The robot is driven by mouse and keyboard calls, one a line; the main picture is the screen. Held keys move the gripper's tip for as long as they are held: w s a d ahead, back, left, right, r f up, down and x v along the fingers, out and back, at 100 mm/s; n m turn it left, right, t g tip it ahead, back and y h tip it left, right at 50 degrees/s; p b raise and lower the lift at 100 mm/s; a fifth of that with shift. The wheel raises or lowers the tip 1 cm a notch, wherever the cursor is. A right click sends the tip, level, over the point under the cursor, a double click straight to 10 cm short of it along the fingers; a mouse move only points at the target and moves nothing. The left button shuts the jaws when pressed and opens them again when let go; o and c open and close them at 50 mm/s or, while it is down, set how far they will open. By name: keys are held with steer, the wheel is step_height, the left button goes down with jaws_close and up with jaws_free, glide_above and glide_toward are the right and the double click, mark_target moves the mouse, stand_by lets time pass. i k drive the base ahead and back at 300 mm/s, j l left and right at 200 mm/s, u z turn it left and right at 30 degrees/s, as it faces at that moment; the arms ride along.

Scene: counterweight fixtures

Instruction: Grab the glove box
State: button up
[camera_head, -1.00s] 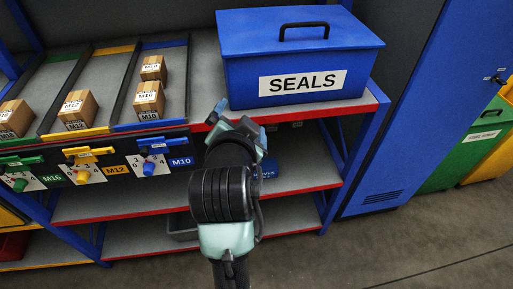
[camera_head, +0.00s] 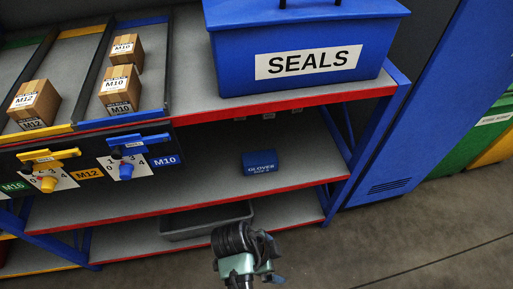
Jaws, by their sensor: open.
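The glove box (camera_head: 260,162) is a small blue box with "GLOVES" lettering on its front. It sits on the grey middle shelf (camera_head: 200,185), right of the shelf's centre. My gripper (camera_head: 276,262) is low in front of the rack, below and a little right of the box and apart from it. The gripper is open and seems empty, though its fingers are small and partly hidden behind my wrist.
A blue SEALS bin (camera_head: 305,40) stands on the top shelf above. Cardboard boxes (camera_head: 120,88) sit in lanes at left, over lever panels. A grey tray (camera_head: 207,222) lies on the bottom shelf. A blue cabinet (camera_head: 415,120) stands right. Red shelf edges front the rack.

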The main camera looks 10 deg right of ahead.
mark_target(266, 160)
steer(key=i, duration=1.15)
